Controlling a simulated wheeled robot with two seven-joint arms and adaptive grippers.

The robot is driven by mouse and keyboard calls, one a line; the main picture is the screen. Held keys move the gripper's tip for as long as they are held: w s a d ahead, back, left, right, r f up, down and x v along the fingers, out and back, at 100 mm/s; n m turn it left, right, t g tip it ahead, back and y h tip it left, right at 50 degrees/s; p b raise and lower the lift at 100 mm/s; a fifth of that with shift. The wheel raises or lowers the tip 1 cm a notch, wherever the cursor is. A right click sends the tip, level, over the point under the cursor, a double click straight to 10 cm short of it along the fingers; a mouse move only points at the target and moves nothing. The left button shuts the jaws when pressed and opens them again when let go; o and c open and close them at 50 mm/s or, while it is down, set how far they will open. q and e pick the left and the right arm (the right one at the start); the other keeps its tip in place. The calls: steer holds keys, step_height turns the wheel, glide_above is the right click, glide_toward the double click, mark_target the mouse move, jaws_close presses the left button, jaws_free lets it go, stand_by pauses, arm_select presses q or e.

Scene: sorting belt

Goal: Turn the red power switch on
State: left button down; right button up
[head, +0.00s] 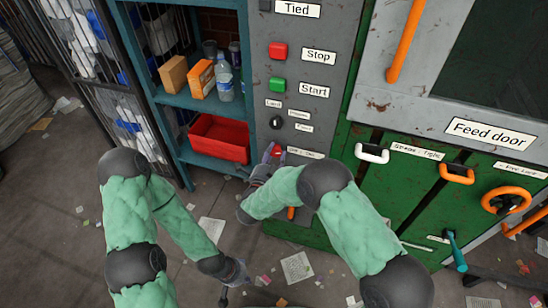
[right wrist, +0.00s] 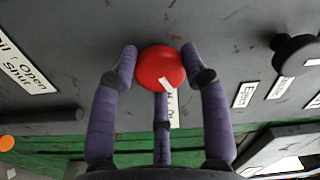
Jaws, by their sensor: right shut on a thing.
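The red power switch (head: 277,151) is a round red knob low on the grey control panel (head: 325,75). In the right wrist view the red knob (right wrist: 160,67) sits between the purple-grey fingers of my right gripper (right wrist: 160,85), which is shut on it from the sides and below. A white mark shows on the knob's lower edge, and the label behind it is mostly hidden by a finger. In the head view my right gripper (head: 266,166) is partly hidden by its own arm. My left gripper (head: 236,280) hangs low over the floor, fingers spread, empty.
Above the switch are a black knob (head: 276,122), a green Start button (head: 278,84) and a red Stop button (head: 278,51). A shelf with a red bin (head: 219,139) stands left. Orange and white handles are on the green doors at right. Litter covers the floor.

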steer(key=m, duration=0.4)
steer(key=shift+m, duration=0.3)
stand_by(0.4)
steer(key=o, duration=1.2)
steer(key=shift+c, duration=0.2)
steer(key=v, duration=1.2)
